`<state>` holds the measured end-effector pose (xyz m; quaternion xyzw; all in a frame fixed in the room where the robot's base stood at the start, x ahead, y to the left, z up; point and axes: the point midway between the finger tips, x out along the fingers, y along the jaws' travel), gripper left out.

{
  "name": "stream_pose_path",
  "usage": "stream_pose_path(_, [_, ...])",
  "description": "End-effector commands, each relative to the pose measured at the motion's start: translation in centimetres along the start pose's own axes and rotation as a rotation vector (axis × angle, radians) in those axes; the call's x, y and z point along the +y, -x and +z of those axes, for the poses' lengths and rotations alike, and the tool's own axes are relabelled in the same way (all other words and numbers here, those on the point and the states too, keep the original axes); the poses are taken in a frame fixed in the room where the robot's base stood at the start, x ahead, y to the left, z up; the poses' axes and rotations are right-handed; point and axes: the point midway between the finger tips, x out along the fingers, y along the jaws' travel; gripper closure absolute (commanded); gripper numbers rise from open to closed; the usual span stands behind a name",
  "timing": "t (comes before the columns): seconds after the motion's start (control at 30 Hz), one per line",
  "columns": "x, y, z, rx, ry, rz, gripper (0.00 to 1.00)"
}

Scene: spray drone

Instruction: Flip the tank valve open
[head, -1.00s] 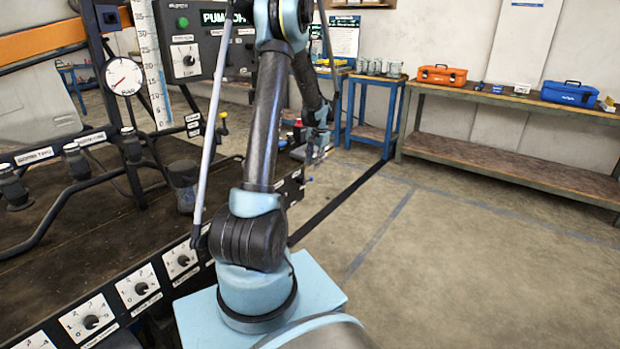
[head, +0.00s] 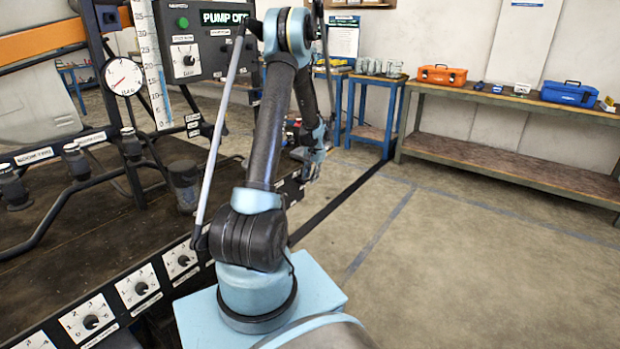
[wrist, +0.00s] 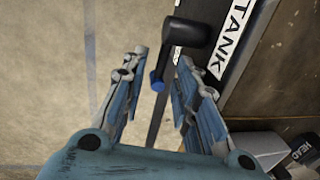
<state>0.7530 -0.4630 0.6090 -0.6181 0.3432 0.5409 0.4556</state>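In the wrist view, the tank valve (wrist: 187,32) is a black body with a short lever (wrist: 163,66) ending in a blue tip. It sits beside a white label reading TANK (wrist: 236,38) on a dark panel edge. My gripper (wrist: 161,62) is open, with one finger on each side of the lever in the picture. Gaps show between the lever and both fingers; I cannot tell the depth between them. In the head view, my gripper (head: 309,165) is at the far end of the bench panel, and I cannot make out the valve there.
The bench (head: 95,235) with pipes and dials is on the left, below a pressure gauge (head: 123,76) and a pump panel (head: 205,40). A workbench (head: 500,104) with an orange toolbox (head: 442,75) and a blue toolbox (head: 570,93) stands at the back right. The floor on the right is clear.

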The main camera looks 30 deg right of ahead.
Motion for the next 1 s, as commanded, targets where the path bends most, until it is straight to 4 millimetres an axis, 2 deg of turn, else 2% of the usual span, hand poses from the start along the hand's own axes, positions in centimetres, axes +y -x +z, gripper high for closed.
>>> stream_pose_path(0.03, [0.00,0.01,0.00,0.000,0.000,0.000,0.87])
stream_pose_path(0.1, [0.00,0.01,0.00,0.000,0.000,0.000,1.00])
stream_pose_path(0.33, [-0.01,0.09,0.08,0.013,0.003,0.000,1.00])
stream_pose_path(0.63, [-0.10,0.67,0.43,0.147,0.029,-0.005,1.00])
stream_pose_path(0.97, [-0.09,0.73,0.39,0.158,0.031,-0.004,1.00])
stream_pose_path(1.0, [-0.09,0.74,0.39,0.158,0.031,-0.005,0.77])
